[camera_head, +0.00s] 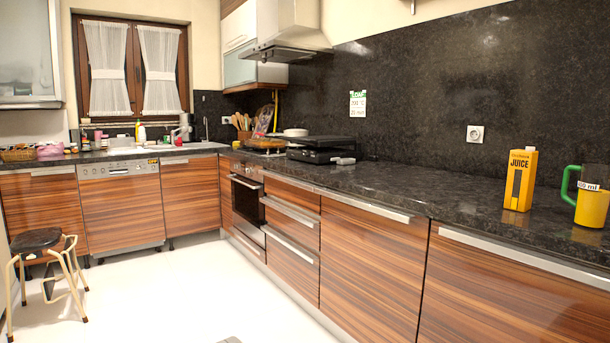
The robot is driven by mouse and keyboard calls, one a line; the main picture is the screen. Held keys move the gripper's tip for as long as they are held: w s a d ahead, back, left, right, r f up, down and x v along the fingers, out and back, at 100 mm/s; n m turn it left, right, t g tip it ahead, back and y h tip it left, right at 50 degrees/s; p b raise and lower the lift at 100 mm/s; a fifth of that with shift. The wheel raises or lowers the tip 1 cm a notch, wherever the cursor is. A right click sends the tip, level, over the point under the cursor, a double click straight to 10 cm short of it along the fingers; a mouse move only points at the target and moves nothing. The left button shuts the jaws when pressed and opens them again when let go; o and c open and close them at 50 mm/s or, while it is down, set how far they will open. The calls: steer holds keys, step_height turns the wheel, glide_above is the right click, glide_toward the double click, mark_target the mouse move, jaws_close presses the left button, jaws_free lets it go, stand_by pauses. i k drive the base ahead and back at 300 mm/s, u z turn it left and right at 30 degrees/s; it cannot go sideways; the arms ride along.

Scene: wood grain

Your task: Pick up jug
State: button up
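The jug (592,200) stands upright on the dark stone counter at the far right of the view. It has a yellow lower part, a green handle on its left side and a white label with black writing that ends in "ml". Its right side is close to the picture's edge. A yellow juice carton (520,180) with a black label stands upright to its left, with a gap between them.
The counter (440,192) is clear left of the carton up to a black appliance (322,150). The wall behind has a socket (475,134). A stool (45,245) stands at the left. The white floor (190,290) in front of the cabinets is mostly free.

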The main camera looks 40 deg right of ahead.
mark_target(592, 203)
steer(key=i, duration=1.1)
steer(key=z, duration=3.5)
steer(key=i, duration=0.95)
steer(key=u, duration=0.1)
